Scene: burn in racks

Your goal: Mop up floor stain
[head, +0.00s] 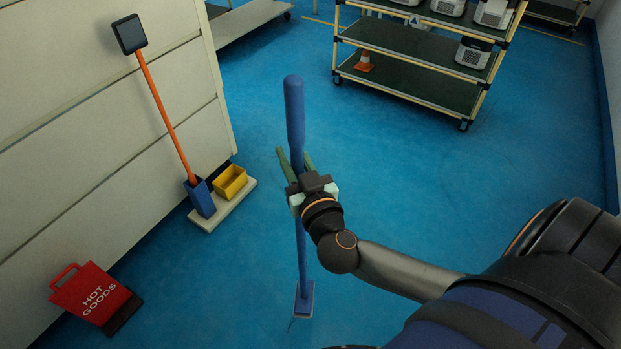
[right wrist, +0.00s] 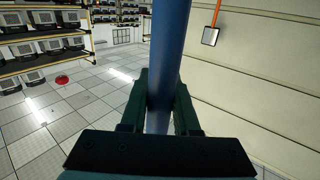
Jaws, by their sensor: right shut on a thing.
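A blue mop (head: 294,105) stands nearly upright in the middle of the head view. Its flat head (head: 304,298) is low, at or near the blue floor (head: 400,160). My right gripper (head: 296,168) is shut on the mop's handle at about mid-height. In the right wrist view the blue handle (right wrist: 163,70) runs between the two dark green fingers (right wrist: 160,105). A small thin mark shows on the floor just below the mop head; I cannot tell whether it is the stain. My left gripper is not in view.
An orange-handled tool (head: 163,105) stands in a blue holder (head: 200,197) beside a yellow bin (head: 230,181) by the left wall. A red "HOT GOODS" sign (head: 92,292) is at the lower left. A wheeled rack (head: 418,68) stands at the back. The middle floor is clear.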

